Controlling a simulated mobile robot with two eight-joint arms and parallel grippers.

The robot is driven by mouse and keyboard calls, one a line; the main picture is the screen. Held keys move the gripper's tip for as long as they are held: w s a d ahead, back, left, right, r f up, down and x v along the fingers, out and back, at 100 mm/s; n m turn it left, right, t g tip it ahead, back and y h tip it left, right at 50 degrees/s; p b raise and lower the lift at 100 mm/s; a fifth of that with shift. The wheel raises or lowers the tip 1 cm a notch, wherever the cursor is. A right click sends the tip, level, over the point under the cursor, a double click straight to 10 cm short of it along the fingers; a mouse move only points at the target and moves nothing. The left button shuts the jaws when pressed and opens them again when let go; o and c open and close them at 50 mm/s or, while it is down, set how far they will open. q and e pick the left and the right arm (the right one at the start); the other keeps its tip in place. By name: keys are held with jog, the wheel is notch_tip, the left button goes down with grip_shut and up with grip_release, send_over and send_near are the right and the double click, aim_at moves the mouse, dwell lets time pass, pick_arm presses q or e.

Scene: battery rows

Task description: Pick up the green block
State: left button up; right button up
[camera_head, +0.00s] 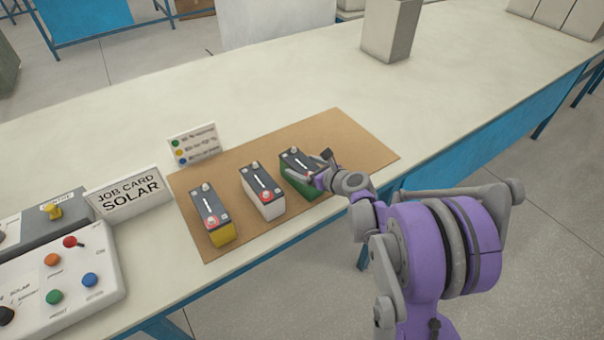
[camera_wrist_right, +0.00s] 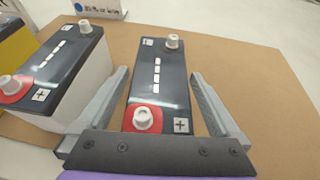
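The green block is a battery with a green body (camera_head: 297,183) and a dark top, at the right end of a row on the brown mat (camera_head: 355,150). My right gripper (camera_head: 314,167) is at this battery, its fingers on either side. In the right wrist view the dark battery top (camera_wrist_right: 158,85), with a red-ringed terminal at its near end, lies between the two fingers. The fingers look open, with a visible gap at the right finger. The battery's green sides are hidden in that view. My left gripper is out of view.
A white battery (camera_head: 267,207) stands just left of the green one, close to one finger, and a yellow battery (camera_head: 221,235) stands further left. A colour-dot card (camera_head: 194,145), a job card sign (camera_head: 130,194) and a button panel (camera_head: 65,275) are left. The mat's right end is clear.

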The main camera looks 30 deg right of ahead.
grip_shut()
jog(key=shift+r, duration=0.15)
dwell(0.4)
